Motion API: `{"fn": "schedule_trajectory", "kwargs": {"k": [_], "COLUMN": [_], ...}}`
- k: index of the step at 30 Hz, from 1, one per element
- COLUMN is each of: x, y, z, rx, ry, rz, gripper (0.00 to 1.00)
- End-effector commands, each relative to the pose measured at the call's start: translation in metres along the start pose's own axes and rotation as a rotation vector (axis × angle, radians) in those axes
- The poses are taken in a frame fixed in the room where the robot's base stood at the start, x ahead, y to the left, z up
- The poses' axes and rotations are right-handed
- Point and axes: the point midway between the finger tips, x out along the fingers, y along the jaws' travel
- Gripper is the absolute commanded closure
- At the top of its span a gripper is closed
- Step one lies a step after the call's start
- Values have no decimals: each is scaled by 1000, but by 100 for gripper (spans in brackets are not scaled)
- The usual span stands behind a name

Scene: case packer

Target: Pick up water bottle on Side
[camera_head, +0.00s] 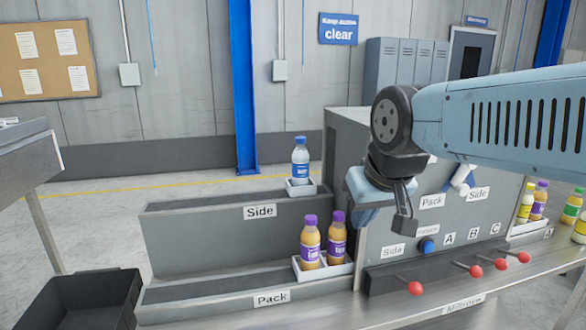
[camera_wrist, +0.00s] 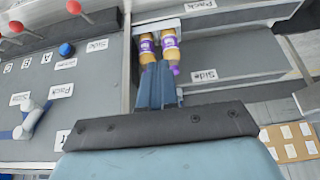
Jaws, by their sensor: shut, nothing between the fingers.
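The water bottle (camera_head: 300,158), clear with a blue label and blue cap, stands upright in a small white tray (camera_head: 301,190) at the right end of the upper shelf marked Side (camera_head: 190,228). My gripper (camera_head: 403,224) is to the right of the bottle and apart from it, in front of the grey machine panel. In the wrist view its fingers (camera_wrist: 158,72) are together with nothing held. The water bottle does not show in the wrist view.
Two purple-capped juice bottles (camera_head: 310,243) stand in a white tray (camera_head: 346,267) on the lower shelf marked Pack (camera_head: 195,290). Red-knobbed levers (camera_head: 476,271) and a blue button (camera_head: 427,246) are on the machine. A black bin (camera_head: 85,303) is at lower left.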

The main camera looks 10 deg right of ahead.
Motion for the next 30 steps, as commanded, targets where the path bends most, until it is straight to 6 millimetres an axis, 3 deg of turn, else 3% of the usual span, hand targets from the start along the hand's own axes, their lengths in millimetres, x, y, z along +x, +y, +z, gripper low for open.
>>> {"fn": "schedule_trajectory", "kwargs": {"k": [7, 11, 13, 17, 21, 30], "x": [0, 2, 7, 22, 41, 88], "y": [0, -3, -9, -27, -43, -44], "z": [0, -7, -19, -61, -117, -218], "rx": [0, -6, -14, -31, -23, 56], "ry": [0, 13, 42, 143, 289, 565], "rz": [0, -17, -47, -133, -203, -142], "gripper": [99, 87, 80, 67, 54, 25]}}
